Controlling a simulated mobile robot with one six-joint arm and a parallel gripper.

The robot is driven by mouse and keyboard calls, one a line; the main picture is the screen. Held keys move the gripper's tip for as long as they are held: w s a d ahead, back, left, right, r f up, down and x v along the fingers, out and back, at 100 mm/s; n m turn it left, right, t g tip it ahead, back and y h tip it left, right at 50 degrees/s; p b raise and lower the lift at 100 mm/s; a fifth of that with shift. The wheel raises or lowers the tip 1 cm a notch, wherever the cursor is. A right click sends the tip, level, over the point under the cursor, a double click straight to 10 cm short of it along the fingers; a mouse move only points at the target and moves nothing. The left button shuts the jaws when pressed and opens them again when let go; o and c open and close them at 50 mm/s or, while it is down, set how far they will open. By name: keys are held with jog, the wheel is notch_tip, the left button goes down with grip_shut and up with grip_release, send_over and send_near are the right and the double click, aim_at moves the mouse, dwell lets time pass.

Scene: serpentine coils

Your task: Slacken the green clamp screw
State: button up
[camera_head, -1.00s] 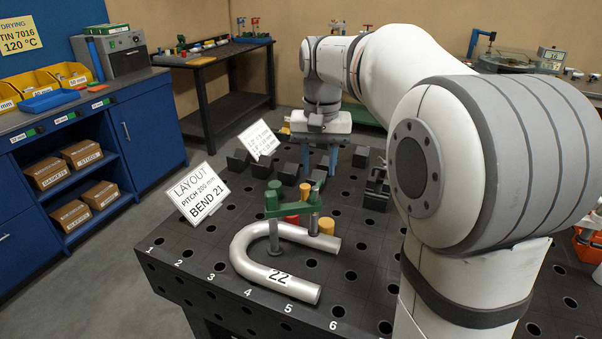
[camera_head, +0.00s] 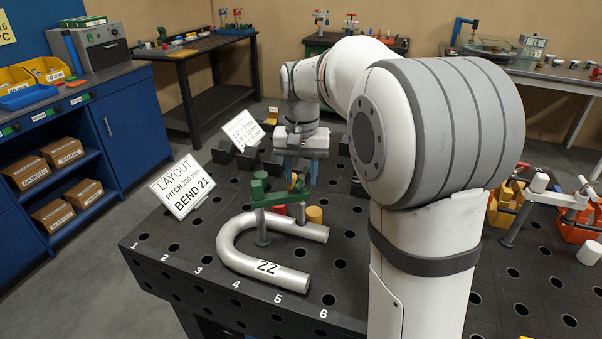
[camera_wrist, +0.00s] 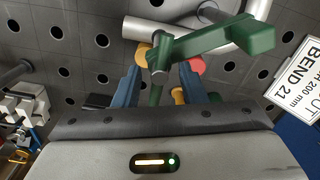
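The green clamp (camera_head: 278,199) stands over the U-bent grey tube marked 22 (camera_head: 240,255) on the dark perforated table. Its green arm also shows in the wrist view (camera_wrist: 215,40). At the arm's near end there, a slim green clamp screw (camera_wrist: 155,95) with a grey tip points back toward my gripper. My gripper (camera_wrist: 158,80) has its two blue fingers apart, one on either side of the screw in the picture. I cannot tell whether they touch it. In the head view my gripper (camera_head: 299,172) is just behind the clamp, fingers pointing down.
A yellow cylinder (camera_head: 314,214) and a red cylinder (camera_head: 281,210) stand close to the clamp. The layout sign (camera_head: 182,187) is at left. Black blocks lie behind.

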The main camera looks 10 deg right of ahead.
jog(key=shift+c, duration=0.5)
grip_shut()
jog(key=shift+n, duration=0.3)
